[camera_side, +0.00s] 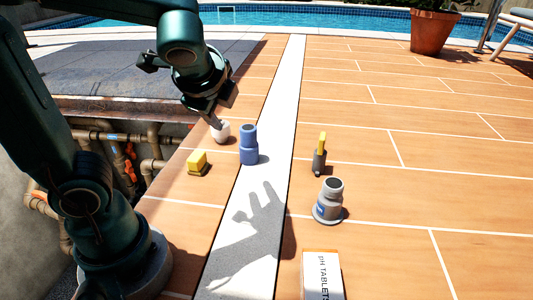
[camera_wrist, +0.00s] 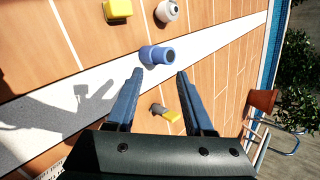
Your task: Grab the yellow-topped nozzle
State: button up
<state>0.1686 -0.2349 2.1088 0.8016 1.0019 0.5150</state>
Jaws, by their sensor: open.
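The yellow-topped nozzle (camera_side: 320,153) stands upright on the tiles right of the white strip, with a dark grey body and a narrow yellow top. In the wrist view the nozzle (camera_wrist: 167,113) shows between my fingers, nearer their bases than their tips. My gripper (camera_side: 213,118) is open and empty, above the deck left of the strip in the side view and apart from the nozzle. In the wrist view both blue fingers of my gripper (camera_wrist: 160,73) are spread, with a blue fitting (camera_wrist: 157,56) just beyond the tips.
The blue fitting (camera_side: 249,145) stands on the strip. A white round piece (camera_side: 221,132) and a yellow block (camera_side: 197,160) are left of it. A grey fitting (camera_side: 329,203) and a tablets box (camera_side: 322,277) stand nearer. An open pipe pit (camera_side: 120,150) lies left; tiles right are clear.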

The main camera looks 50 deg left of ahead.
jog(key=w+m+y, duration=0.2)
jog(key=w+m, duration=0.3)
jog(key=w, duration=0.1)
jog(key=m+t, duration=0.5)
jog(key=m, duration=0.6)
send_near(322, 143)
jog(key=f+x, duration=0.1)
jog(key=x, duration=0.3)
jog(key=shift+a+m, duration=0.15)
jog(key=shift+m, duration=0.15)
jog(key=shift+h, duration=0.3)
jog(key=x, duration=1.1)
jog(key=shift+a, duration=0.1)
grip_shut()
